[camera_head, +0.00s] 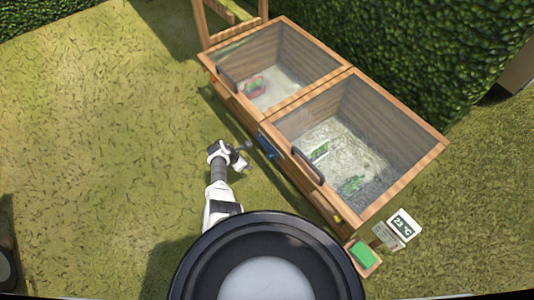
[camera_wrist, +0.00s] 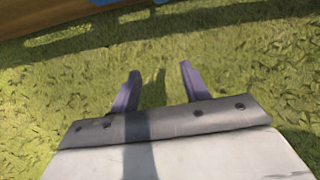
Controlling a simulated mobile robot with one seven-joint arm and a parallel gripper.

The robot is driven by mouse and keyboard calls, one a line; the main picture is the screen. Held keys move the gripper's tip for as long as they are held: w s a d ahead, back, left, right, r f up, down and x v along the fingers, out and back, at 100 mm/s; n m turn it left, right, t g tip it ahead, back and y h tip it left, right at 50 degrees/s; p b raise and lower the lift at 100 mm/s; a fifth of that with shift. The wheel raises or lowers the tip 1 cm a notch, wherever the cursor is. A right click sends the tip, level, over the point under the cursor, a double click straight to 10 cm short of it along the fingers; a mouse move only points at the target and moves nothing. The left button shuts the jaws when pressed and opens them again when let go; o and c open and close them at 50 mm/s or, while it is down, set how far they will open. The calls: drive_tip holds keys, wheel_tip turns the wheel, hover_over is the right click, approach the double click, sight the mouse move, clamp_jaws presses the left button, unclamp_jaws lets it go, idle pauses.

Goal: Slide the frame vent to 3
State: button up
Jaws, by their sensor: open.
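A wooden cold frame (camera_head: 289,103) with two glazed lids stands right of centre in the head view. A small blue part (camera_head: 267,147) sits on its front wall near the middle; I cannot tell for certain that it is the vent, and no scale or number is readable on it. A blue edge (camera_wrist: 103,2) also shows at the top of the wrist view, on the wooden wall (camera_wrist: 60,40). My gripper (camera_wrist: 158,76) is open and empty over the grass, its two fingers pointing toward that wall. In the head view my gripper (camera_head: 243,156) is left of the blue part, apart from it.
Dark handles (camera_head: 307,166) stand out from the lids. A small yellow part (camera_head: 338,218) is on the front wall at lower right. A box with a green top (camera_head: 364,254) and a sign (camera_head: 404,225) stand near the right corner.

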drive_tip(key=shift+m+g, duration=0.4)
drive_tip(key=shift+w+d+f+b, duration=0.95)
drive_tip(key=shift+d+b, duration=0.3)
drive_tip(key=shift+d, duration=0.4)
drive_tip(key=shift+w+d+f+b, duration=0.75)
drive_tip(key=shift+w+d+b, duration=0.4)
drive_tip(key=shift+d, duration=0.55)
drive_tip(key=shift+w+d+f+b, duration=0.9)
drive_tip(key=shift+d+b, duration=0.4)
drive_tip(key=shift+d, duration=0.35)
clamp_jaws()
drive_tip(key=shift+r, duration=0.1)
